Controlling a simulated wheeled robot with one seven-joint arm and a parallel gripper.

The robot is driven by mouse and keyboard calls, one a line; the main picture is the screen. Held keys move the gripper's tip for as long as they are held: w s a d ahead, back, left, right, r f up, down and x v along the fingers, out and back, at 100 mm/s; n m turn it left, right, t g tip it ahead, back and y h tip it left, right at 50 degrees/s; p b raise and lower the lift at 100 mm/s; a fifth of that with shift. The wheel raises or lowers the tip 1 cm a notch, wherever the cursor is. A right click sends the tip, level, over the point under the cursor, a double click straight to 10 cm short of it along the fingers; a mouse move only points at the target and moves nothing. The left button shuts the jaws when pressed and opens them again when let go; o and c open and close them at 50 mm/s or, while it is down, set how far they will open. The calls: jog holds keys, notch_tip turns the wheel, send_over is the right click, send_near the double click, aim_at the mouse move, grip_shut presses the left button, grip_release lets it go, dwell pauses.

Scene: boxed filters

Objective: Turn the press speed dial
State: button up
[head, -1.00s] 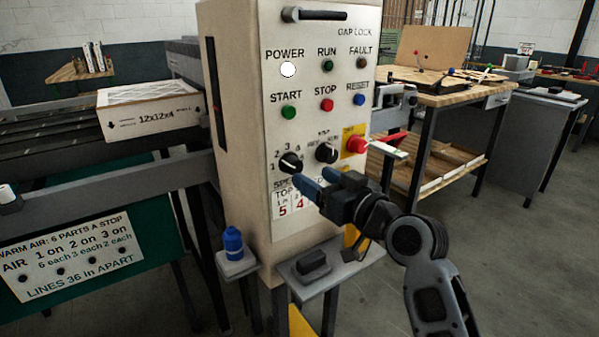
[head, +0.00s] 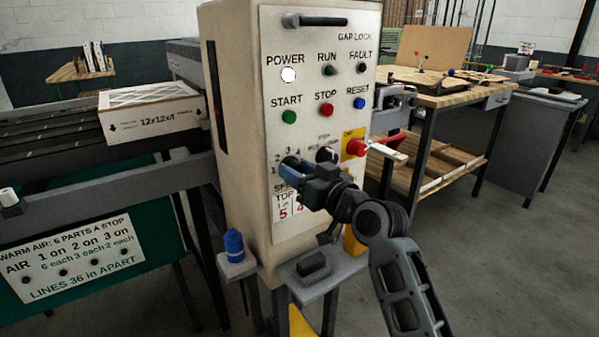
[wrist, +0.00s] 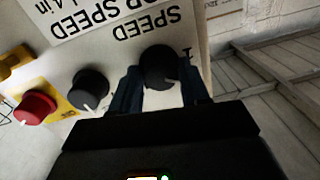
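The press speed dial is a round black knob at the lower left of the cream control panel, beside the numbers 1 to 4. In the wrist view the speed dial (wrist: 158,66) sits between my two blue fingers. My gripper (head: 294,168) is at the panel, with the fingers straddling the dial and close to its sides; firm contact cannot be made out. In the head view the fingers and gripper body hide most of the dial. Its pointer mark is not clear in either view.
Below, a small shelf (head: 322,278) holds a dark block. A blue bottle-like object (head: 233,245) stands on a ledge at left.

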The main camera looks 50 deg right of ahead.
jog(key=c, duration=0.6)
jog(key=shift+m+p, duration=0.3)
jog(key=shift+m, duration=0.9)
jog(key=shift+c, duration=0.2)
jog(key=o, duration=1.1)
jog(key=shift+c, duration=0.2)
jog(key=shift+s, duration=0.15)
jog(key=b+v, duration=0.1)
jog(key=v, duration=0.6)
jog(key=shift+s, duration=0.3)
jog(key=shift+f, duration=0.15)
